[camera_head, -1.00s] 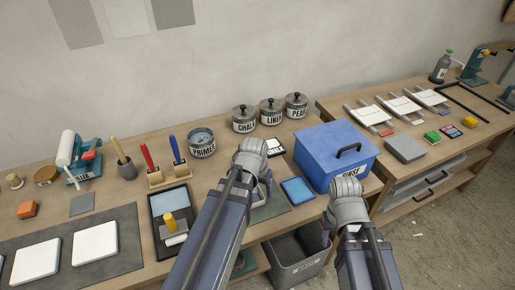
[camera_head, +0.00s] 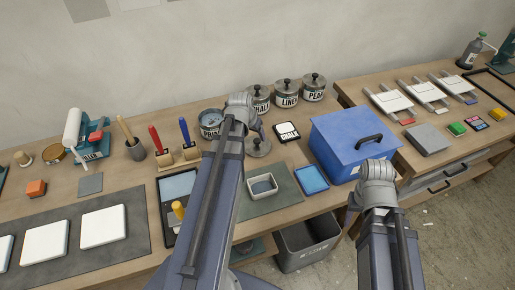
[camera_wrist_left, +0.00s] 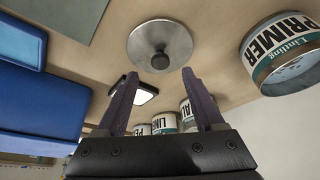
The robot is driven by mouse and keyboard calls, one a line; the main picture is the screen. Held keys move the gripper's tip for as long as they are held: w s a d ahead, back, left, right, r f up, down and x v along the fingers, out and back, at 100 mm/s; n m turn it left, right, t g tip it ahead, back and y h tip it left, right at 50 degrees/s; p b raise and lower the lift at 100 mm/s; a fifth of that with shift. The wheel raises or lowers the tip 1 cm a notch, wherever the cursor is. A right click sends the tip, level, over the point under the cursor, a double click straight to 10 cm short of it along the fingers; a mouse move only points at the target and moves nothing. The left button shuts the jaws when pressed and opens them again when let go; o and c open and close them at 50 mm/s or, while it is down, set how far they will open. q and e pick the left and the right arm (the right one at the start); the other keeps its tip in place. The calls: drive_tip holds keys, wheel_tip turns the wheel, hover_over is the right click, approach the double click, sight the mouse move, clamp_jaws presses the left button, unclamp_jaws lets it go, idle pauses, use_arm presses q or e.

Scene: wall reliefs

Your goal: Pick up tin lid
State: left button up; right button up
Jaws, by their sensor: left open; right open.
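The tin lid (camera_head: 259,148) is a round grey metal disc with a dark knob. It lies flat on the bench, in front of the tins. In the left wrist view the lid (camera_wrist_left: 160,44) is whole, just beyond my fingertips, its knob roughly centred between them. My left gripper (camera_wrist_left: 159,82) is open and empty, apart from the lid. In the head view this gripper (camera_head: 257,127) is close by the lid, partly hidden by its own wrist. The open primer tin (camera_head: 209,122) stands left of it. My right gripper (camera_head: 357,191) is by the blue box, its fingers mostly hidden.
Lidded tins (camera_head: 286,92) stand behind the lid. A small tray (camera_head: 262,186) on a grey mat (camera_head: 282,197) is in front. The blue box (camera_head: 350,145) blocks the right side.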

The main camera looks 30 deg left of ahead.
sight(257, 140)
use_arm(q)
drive_tip(key=shift+b+x, duration=2.35)
drive_tip(key=shift+x, duration=0.4)
drive_tip(key=shift+r, duration=0.15)
clamp_jaws()
